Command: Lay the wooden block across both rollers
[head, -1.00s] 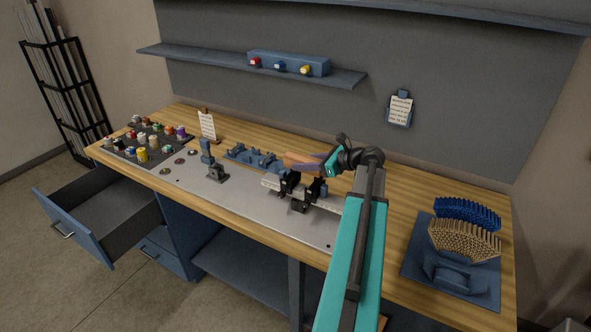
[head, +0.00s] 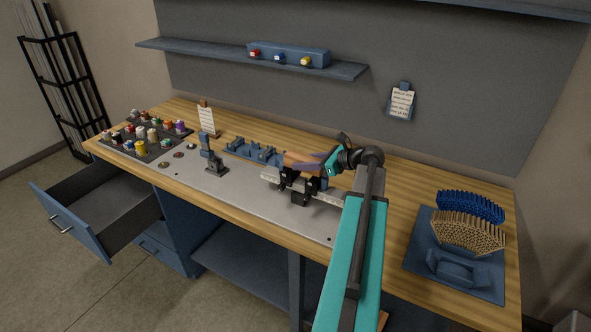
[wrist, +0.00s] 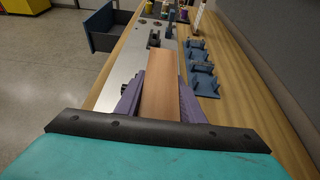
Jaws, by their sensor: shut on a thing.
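My gripper (head: 318,163) is shut on the wooden block (head: 298,157), with one purple finger along each side. In the wrist view the block (wrist: 160,85) points away from me, its far end reaching beyond the fingertips. I cannot make out the two rollers clearly; the gripper and block partly cover that area. I cannot tell whether the block touches anything beneath it.
A blue rack (head: 255,152) stands left of the block, and a dark upright fixture (head: 214,166) stands farther left. Colored pieces sit on a dark mat (head: 118,150). A brush stand (head: 455,275) is at the right. A drawer (head: 100,215) is open at the left.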

